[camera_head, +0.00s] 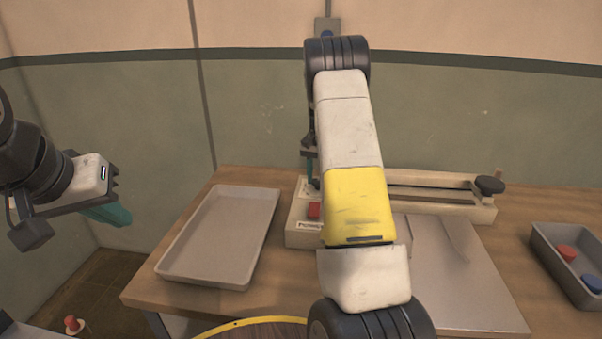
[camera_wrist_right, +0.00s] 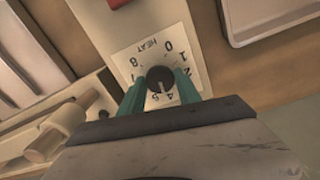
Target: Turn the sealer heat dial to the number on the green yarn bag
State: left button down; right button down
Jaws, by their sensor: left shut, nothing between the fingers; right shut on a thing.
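The heat sealer (camera_head: 425,198) stands at the back of the wooden table, partly hidden by my right arm. In the right wrist view its black heat dial (camera_wrist_right: 160,75) sits on a white number plate (camera_wrist_right: 145,58) marked HEAT. A pale mark on the dial points down, near 4 and 5; exactly which I cannot tell. My right gripper (camera_wrist_right: 160,84) is shut on the dial, a teal finger on each side. My left gripper (camera_head: 119,217) is shut and empty, left of the table. I see no green yarn bag in either view.
A shallow grey tray (camera_head: 166,265) lies on the table's left. A grey bin (camera_head: 545,248) with red and blue round things stands at the right. A flat grey plate (camera_head: 480,305) lies before the sealer. A red switch (camera_head: 314,210) is on the sealer's left end.

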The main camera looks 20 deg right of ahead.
jog(key=m, duration=0.6)
jog(key=shift+r, duration=0.1)
jog(key=m, duration=0.6)
jog(key=shift+m, duration=0.3)
dwell(0.3)
jog(key=c, duration=0.9)
grip_release()
jog(key=shift+o, duration=0.2)
